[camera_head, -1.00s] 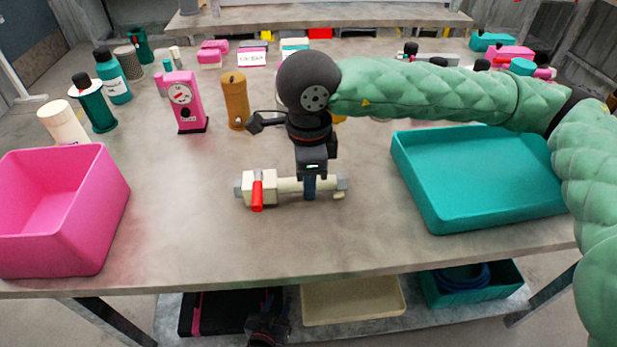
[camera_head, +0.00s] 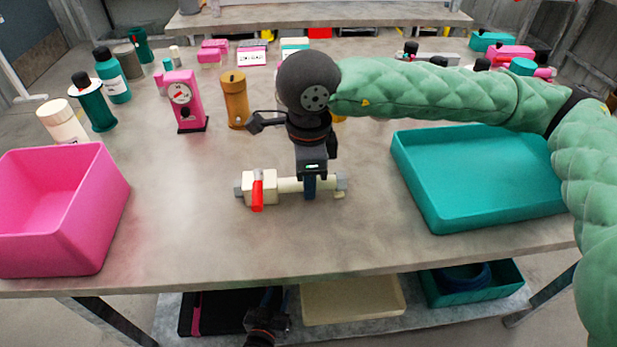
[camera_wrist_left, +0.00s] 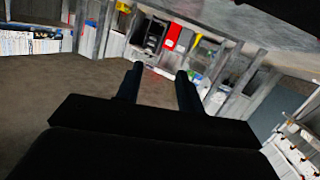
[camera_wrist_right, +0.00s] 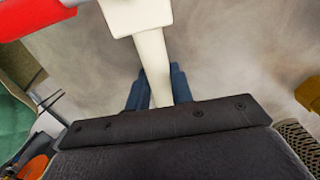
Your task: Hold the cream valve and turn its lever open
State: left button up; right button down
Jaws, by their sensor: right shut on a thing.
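The cream valve (camera_head: 262,187) lies on the table in the head view, its pipe running left to right. Its red lever (camera_head: 257,195) is at the left end and points toward the table's front edge, across the pipe. My right gripper (camera_head: 310,187) comes down from above and is shut on the valve's pipe, right of the lever. In the right wrist view the cream pipe (camera_wrist_right: 153,60) runs between the fingers, and the red lever (camera_wrist_right: 18,18) shows at top left. My left gripper (camera_head: 268,300) is low, below the table's front edge. Its fingers (camera_wrist_left: 160,85) are apart and empty in the left wrist view.
A pink bin (camera_head: 105,225) stands at the left and a teal tray (camera_head: 440,215) at the right. A pink gauge block (camera_head: 186,105) and an ochre cylinder (camera_head: 235,100) stand behind the valve. The table's front edge lies between my left gripper and the valve.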

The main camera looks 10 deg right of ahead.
pick_arm(q)
jog(key=shift+w+r+t, duration=0.3)
jog(key=shift+r, duration=0.5)
jog(key=shift+w+r+t, duration=0.25)
jog(key=shift+r+t, duration=0.05)
jog(key=shift+r, duration=0.45)
dwell(1.0)
